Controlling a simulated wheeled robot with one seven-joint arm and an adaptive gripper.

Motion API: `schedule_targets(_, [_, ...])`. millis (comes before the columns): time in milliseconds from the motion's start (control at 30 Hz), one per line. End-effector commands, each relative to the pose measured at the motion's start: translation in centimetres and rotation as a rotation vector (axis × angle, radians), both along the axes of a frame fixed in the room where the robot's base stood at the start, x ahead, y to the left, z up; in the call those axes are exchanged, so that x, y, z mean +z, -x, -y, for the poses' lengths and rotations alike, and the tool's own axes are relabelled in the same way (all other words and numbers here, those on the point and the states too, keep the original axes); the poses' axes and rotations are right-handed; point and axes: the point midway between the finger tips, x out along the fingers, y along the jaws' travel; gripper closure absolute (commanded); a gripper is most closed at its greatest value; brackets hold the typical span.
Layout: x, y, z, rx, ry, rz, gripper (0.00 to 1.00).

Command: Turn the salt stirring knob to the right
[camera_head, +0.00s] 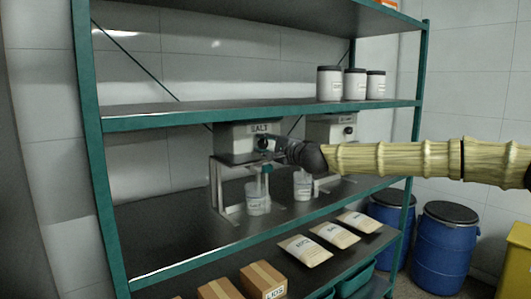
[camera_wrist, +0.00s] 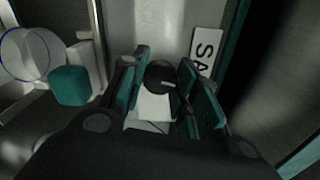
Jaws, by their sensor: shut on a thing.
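The salt stirrer (camera_head: 235,143) stands on the middle shelf, with a white SALT label (camera_head: 260,128) on its front. Its round dark knob (camera_wrist: 160,75) has a light pointer mark and sits between my fingertips in the wrist view. The knob (camera_head: 262,142) also shows small in the head view, beside my fingertips. My gripper (camera_head: 276,147) reaches in from the right and is shut on the knob, one finger on each side. Part of the label (camera_wrist: 207,50) shows to the right of the fingers in the wrist view.
A clear beaker (camera_head: 257,203) stands under the salt stirrer. A second stirrer (camera_head: 333,125) and another beaker (camera_head: 303,190) stand to the right, partly behind my arm. The upper shelf (camera_head: 220,113) runs just above the stirrers. Paper bags (camera_head: 305,250) lie on the lower shelf.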

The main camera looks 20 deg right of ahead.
Motion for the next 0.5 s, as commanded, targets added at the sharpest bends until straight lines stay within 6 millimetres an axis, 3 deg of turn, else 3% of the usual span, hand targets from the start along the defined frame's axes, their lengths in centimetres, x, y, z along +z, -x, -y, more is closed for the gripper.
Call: schedule_targets(500, [-0.39,-0.04,0.17,-0.002,-0.464,-0.167,0.93])
